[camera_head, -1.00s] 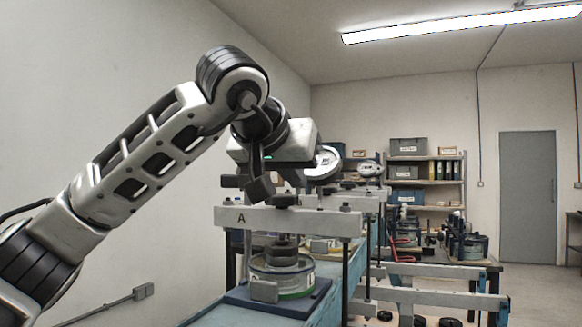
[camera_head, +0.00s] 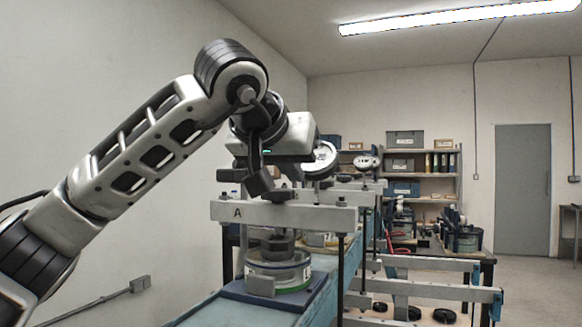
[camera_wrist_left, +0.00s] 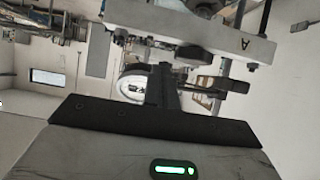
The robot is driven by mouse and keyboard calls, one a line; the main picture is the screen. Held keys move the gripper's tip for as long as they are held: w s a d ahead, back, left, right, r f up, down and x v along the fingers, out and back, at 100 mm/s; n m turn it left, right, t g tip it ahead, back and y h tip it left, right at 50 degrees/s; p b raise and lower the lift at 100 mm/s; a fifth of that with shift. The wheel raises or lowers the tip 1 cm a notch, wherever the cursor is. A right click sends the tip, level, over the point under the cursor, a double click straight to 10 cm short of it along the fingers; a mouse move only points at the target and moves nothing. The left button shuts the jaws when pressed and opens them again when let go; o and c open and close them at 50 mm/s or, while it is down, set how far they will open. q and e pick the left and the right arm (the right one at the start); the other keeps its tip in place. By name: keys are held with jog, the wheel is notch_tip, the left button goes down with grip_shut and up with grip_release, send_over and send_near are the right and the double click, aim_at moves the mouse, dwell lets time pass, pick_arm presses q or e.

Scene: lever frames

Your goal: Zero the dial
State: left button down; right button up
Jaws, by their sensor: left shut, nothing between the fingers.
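A round white dial (camera_head: 320,158) in a dark surround stands behind my left gripper in the head view. It also shows left of my fingers in the left wrist view (camera_wrist_left: 132,88). I cannot read its pointer. My left gripper's fingers (camera_wrist_left: 165,80) are shut and empty, and reach toward the apparatus around the dial. I cannot tell if they touch anything. A pale beam marked A (camera_head: 280,215) crosses below the gripper, with a black knob (camera_head: 281,195) on top. My right gripper is not in view.
A squat can (camera_head: 280,273) with dark weights stands on a blue base under the beam. More frames, including another round dial (camera_head: 367,162), stand behind to the right. A stocked shelf (camera_head: 424,170) is at the back wall. Open floor lies at the right.

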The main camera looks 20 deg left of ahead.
aim_at(316, 166)
pick_arm(q)
jog(key=shift+r, duration=0.15)
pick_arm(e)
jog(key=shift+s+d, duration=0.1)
pick_arm(q)
jog(key=shift+s+d+p, duration=0.1)
jog(key=shift+d+p, duration=0.2)
jog(key=shift+p, duration=0.05)
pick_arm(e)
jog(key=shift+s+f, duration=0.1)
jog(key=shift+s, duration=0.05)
pick_arm(q)
jog(key=shift+d, duration=0.15)
jog(key=shift+s+d+p, duration=0.1)
jog(key=shift+d+p, duration=0.55)
jog(key=shift+d, duration=0.1)
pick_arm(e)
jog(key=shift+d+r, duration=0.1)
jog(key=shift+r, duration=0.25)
pick_arm(q)
jog(key=shift+d+p, duration=0.45)
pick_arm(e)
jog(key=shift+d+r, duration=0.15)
pick_arm(q)
jog(key=shift+d, duration=0.2)
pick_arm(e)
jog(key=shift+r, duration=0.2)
